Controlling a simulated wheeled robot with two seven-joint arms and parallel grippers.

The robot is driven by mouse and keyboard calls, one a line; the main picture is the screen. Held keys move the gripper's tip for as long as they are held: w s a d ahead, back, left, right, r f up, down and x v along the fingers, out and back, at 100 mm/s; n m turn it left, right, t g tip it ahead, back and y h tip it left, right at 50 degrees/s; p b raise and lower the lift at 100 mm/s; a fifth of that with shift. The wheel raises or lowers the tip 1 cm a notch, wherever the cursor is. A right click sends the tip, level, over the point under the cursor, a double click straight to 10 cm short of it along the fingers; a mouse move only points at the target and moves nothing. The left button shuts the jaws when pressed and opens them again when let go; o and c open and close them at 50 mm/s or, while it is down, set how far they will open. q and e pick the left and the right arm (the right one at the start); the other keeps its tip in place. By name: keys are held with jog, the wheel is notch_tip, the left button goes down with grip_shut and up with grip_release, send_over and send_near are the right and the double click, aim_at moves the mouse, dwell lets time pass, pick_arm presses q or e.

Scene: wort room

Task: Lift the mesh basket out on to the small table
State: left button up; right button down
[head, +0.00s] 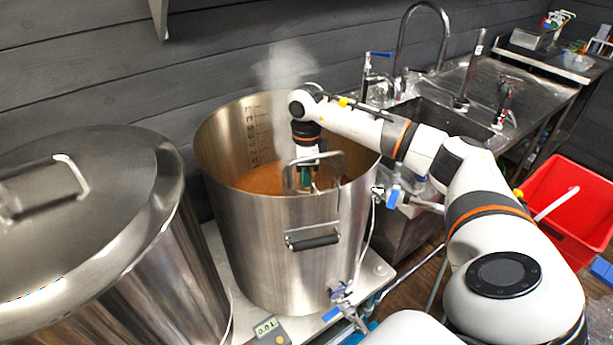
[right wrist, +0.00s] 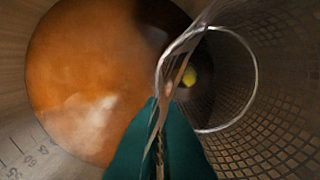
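The mesh basket (right wrist: 245,120) shows in the right wrist view as a dark perforated cylinder with a bright round rim, with a small yellow spot deep inside. It is inside the large steel kettle (head: 265,235), beside the orange liquid (head: 262,179). In the head view a metal wire loop (head: 343,163) stands at the kettle's near rim. My right gripper (head: 304,177) reaches down into the kettle there. In the right wrist view its teal fingers (right wrist: 160,140) are closed around a thin metal strip of the basket. My left gripper is out of view. I cannot identify the small table.
Steam (head: 284,66) rises from the kettle. A second, lidded steel vessel (head: 90,230) stands close on the left. A sink with a tall tap (head: 424,35) is behind my right arm. A red bin (head: 570,205) is at right. A valve (head: 340,295) juts from the kettle's front.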

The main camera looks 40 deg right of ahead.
jog(key=shift+r+p, duration=1.85)
jog(key=shift+r, duration=1.2)
notch_tip(320, 180, up, 24)
jog(key=w+p, duration=0.2)
jog(key=p, duration=1.3)
jog(key=shift+d+r, duration=0.25)
jog(key=shift+d, duration=0.1)
jog(key=shift+s+f, duration=0.1)
